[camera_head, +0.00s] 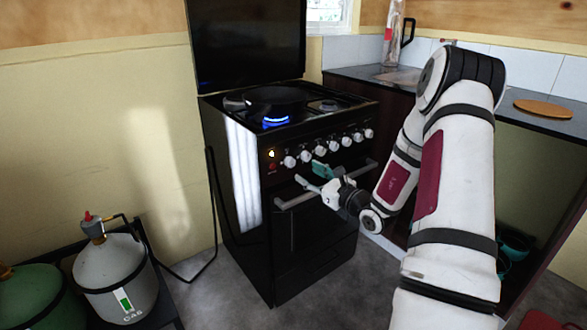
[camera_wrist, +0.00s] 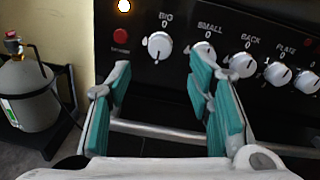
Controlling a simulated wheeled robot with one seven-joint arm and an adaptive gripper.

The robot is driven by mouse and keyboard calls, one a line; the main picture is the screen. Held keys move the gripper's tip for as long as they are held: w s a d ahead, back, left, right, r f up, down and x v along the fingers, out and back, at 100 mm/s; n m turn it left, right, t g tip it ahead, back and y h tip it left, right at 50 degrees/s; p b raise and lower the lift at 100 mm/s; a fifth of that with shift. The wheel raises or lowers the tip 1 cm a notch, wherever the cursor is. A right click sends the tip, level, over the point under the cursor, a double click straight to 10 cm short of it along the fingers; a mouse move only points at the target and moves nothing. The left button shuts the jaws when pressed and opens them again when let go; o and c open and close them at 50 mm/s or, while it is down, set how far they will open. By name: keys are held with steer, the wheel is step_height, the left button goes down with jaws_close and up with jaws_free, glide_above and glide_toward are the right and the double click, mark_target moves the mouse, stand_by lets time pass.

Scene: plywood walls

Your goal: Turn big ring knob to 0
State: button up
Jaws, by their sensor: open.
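The white round knob under the label "BIG" (camera_wrist: 160,45) is on the stove's black front panel, just right of a red button; in the head view it is the leftmost white knob (camera_head: 289,162). Which way its mark points is hard to read. My gripper (camera_wrist: 160,74) is open and empty, with teal finger pads apart. In the wrist view the BIG knob shows between and beyond the fingertips, not held. In the head view my gripper (camera_head: 311,175) is in front of the panel, a little below and right of that knob. A blue flame (camera_head: 276,120) burns on the stove top.
More white knobs (camera_head: 333,145) run right along the panel, and one finger overlaps the SMALL knob (camera_wrist: 205,50) in the wrist view. An oven handle (camera_head: 284,203) crosses below. A dark pan (camera_head: 273,97) sits on the stove. A gas bottle (camera_head: 115,272) stands left.

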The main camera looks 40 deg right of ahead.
mark_target(292, 164)
steer(key=w, duration=0.2)
steer(key=w+b, duration=0.1)
steer(key=w, duration=0.4)
steer(key=shift+w+a, duration=0.25)
steer(key=shift+a, duration=0.05)
jaws_close()
